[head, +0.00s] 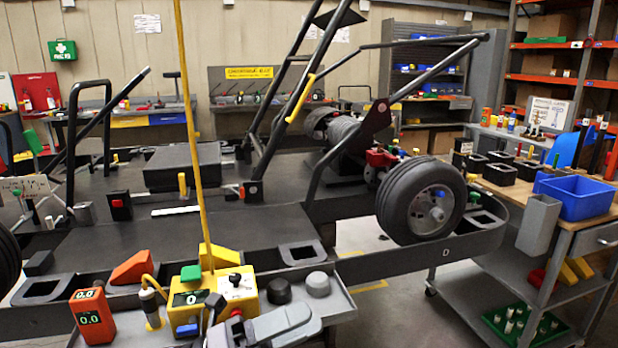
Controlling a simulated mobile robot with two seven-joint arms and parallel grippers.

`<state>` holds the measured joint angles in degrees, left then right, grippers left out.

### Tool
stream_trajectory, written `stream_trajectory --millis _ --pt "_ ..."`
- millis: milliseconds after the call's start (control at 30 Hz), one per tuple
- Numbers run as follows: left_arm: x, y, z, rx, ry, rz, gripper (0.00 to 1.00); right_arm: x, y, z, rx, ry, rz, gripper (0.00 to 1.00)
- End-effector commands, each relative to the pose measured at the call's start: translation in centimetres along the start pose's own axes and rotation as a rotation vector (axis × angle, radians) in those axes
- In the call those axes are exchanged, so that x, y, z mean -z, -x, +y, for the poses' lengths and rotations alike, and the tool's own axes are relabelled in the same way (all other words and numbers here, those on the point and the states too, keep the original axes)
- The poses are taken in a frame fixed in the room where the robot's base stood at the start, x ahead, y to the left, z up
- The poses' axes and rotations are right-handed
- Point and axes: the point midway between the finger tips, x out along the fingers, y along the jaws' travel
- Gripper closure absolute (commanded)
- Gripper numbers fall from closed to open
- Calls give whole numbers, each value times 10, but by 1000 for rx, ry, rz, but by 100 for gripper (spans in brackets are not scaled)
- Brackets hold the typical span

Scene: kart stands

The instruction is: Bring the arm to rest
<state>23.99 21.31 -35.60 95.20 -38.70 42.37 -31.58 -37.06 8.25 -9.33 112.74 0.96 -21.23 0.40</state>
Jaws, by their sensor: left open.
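My left gripper (264,326) shows at the bottom edge of the head view, grey and partly cut off by the frame. It is open, and I see nothing held in it. My right gripper is not in view.
A kart frame with a black wheel (420,200) fills the middle. A yellow pole (190,130) rises beside the yellow box. An orange meter (92,318) stands at the left. A cart with a blue bin (575,198) stands right. Some floor shows between stand and cart.

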Motion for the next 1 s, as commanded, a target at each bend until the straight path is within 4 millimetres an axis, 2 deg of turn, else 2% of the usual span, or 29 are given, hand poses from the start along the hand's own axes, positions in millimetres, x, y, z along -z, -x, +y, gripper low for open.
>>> stream_trajectory --millis 167,267,367,467,567,700,800,900,1000 --pt "-10 37 24 -14 373 -364 47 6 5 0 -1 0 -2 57" --pt "-9 69 44 -29 581 -567 47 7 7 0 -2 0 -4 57" --pt "1 106 66 -46 790 -772 47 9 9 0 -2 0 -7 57" --pt "20 148 88 -65 995 -980 47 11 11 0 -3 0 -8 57" --pt "51 192 107 -84 1195 -1191 47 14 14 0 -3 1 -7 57" --pt "105 248 123 -108 1439 -1468 47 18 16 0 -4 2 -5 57" --pt "140 278 126 -119 1567 -1623 47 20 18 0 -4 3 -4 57" --pt "165 296 126 -126 1648 -1728 47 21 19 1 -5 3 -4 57" --pt "178 305 125 -130 1686 -1781 47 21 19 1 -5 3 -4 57"
